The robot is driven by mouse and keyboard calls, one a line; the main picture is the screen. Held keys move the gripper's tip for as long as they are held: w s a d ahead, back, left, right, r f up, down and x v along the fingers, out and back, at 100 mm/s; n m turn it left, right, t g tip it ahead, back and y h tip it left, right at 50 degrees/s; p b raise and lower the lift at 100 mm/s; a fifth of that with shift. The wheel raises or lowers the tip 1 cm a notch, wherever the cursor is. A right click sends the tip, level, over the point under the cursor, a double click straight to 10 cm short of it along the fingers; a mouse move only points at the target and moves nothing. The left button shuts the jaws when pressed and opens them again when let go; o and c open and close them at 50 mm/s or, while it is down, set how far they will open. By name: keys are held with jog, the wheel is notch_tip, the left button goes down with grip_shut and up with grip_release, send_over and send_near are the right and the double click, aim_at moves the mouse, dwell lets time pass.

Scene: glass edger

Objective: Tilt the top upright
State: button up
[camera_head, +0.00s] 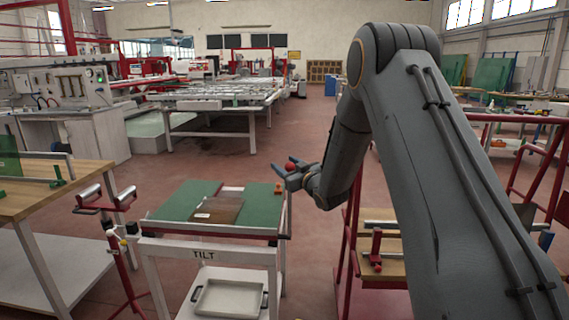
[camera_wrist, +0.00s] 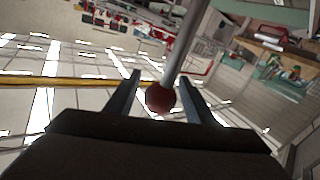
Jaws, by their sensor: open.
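The tilt table's green top (camera_head: 171,201) lies flat, or nearly so, on a white frame marked TILT (camera_head: 204,254). A brown board (camera_head: 217,209) with a small white label lies on it. My gripper (camera_head: 291,166) is open above the top's far right corner. A red ball knob (camera_head: 290,167) shows at its fingers. In the wrist view the knob (camera_wrist: 160,97) sits between the open fingers, on the end of a grey rod (camera_wrist: 183,45). I cannot tell whether a finger touches it. The rod's other end is out of that view.
A small orange block (camera_head: 278,188) sits at the top's right edge. A white tray (camera_head: 229,299) lies on the lower shelf. A red stand with rollers (camera_head: 106,201) is close on the left, beside a wooden bench (camera_head: 40,201). A red rack (camera_head: 347,240) stands on the right.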

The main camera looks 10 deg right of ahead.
jog(key=shift+w+a, duration=0.1)
jog(key=shift+w, duration=0.2)
grip_shut()
